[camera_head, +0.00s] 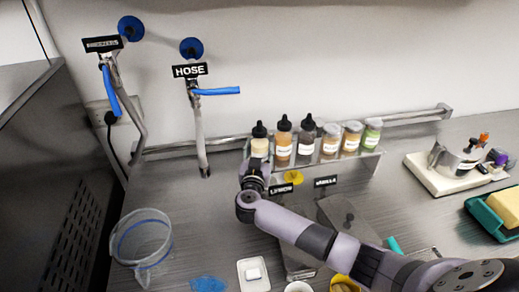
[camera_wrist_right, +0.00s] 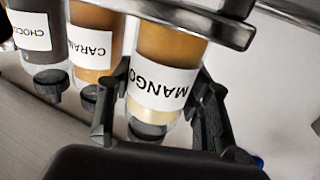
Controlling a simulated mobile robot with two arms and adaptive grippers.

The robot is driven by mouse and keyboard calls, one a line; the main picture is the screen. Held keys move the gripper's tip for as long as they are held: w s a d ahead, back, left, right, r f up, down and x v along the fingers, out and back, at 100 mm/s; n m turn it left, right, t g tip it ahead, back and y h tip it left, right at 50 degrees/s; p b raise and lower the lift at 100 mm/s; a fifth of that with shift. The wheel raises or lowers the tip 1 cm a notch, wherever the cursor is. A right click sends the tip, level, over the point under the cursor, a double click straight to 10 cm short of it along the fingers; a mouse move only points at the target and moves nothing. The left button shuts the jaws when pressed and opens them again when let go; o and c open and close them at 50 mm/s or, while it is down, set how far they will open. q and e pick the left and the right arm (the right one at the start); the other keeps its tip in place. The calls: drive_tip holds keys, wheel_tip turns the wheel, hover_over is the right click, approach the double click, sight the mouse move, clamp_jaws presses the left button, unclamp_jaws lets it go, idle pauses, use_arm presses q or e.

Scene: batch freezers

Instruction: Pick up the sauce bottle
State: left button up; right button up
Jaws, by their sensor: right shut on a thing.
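The sauce bottle labelled MANGO (camera_wrist_right: 165,82) is upside down in the right wrist view, with a yellow sauce inside and a white label. My right gripper (camera_wrist_right: 157,115) has its black fingers on both sides of the bottle and is shut on it. In the head view this is the leftmost bottle (camera_head: 259,147), pale with a black nozzle cap, upright at the left end of the rack. My right gripper (camera_head: 254,172) is just below and in front of it, and hides its lower part. My left gripper is not in view.
The CARAMEL bottle (camera_wrist_right: 95,42) is near one finger. A clear tub (camera_head: 141,240) stands front left.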

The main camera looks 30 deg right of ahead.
sight(259, 123)
drive_tip(key=shift+c, duration=1.2)
drive_tip(key=shift+r, duration=0.15)
wheel_tip(259, 123, up, 10)
drive_tip(key=shift+f, duration=0.1)
